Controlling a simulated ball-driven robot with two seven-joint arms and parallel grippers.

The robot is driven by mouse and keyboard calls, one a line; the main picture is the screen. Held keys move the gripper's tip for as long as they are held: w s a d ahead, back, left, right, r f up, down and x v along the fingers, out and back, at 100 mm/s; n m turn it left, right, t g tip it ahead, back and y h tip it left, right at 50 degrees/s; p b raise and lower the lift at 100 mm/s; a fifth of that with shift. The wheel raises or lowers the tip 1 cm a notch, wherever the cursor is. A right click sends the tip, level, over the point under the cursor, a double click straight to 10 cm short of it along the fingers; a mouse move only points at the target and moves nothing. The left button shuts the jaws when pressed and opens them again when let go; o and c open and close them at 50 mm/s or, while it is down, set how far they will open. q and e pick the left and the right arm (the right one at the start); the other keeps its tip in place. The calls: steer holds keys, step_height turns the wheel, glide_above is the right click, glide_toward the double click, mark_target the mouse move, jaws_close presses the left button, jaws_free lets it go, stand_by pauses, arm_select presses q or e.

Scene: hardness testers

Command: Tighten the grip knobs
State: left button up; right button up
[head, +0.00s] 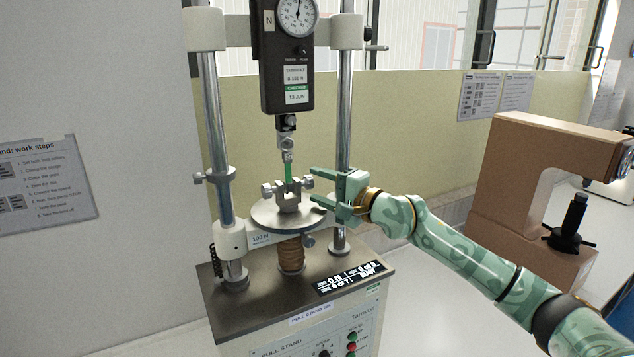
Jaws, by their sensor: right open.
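The pull stand (225,303) stands in the middle of the head view, with a force gauge (287,70) hung between two steel columns. A metal grip (288,203) sits on the round plate (262,218), with a grip knob on its left (267,189) and one on its right (308,184). A green strip (288,172) runs from the upper hook down to the grip. My right gripper (314,187) is open, its fingers pointing left, close to the right knob. Whether it touches the knob I cannot tell. My left gripper is not in view.
A brown tester (540,180) stands on the white bench at the right. A work steps sheet (45,180) hangs on the left wall. The right column (344,120) rises just behind my right gripper. The bench right of the stand is clear below my arm.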

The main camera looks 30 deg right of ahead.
steer(key=shift+w+a, duration=0.2)
steer(key=shift+w, duration=0.45)
steer(key=c, duration=1)
steer(key=shift+r+p, duration=0.2)
steer(key=shift+p, duration=0.3)
steer(key=g+p, duration=0.2)
steer(key=p, duration=0.2)
steer(key=r+m+g+h+p, duration=0.1)
steer(key=g+p, duration=0.1)
steer(key=p, duration=0.1)
steer(key=m+g+p, duration=0.1)
steer(key=g+p, duration=0.2)
steer(key=p, duration=0.1)
steer(key=shift+w+r+p, duration=0.15)
steer(key=shift+r+p, duration=0.15)
steer(key=shift+p, duration=0.05)
steer(key=shift+w+f+m+g+h+p, duration=0.15)
steer(key=shift+m+g+h+p, duration=0.25)
steer(key=shift+g+p, duration=0.85)
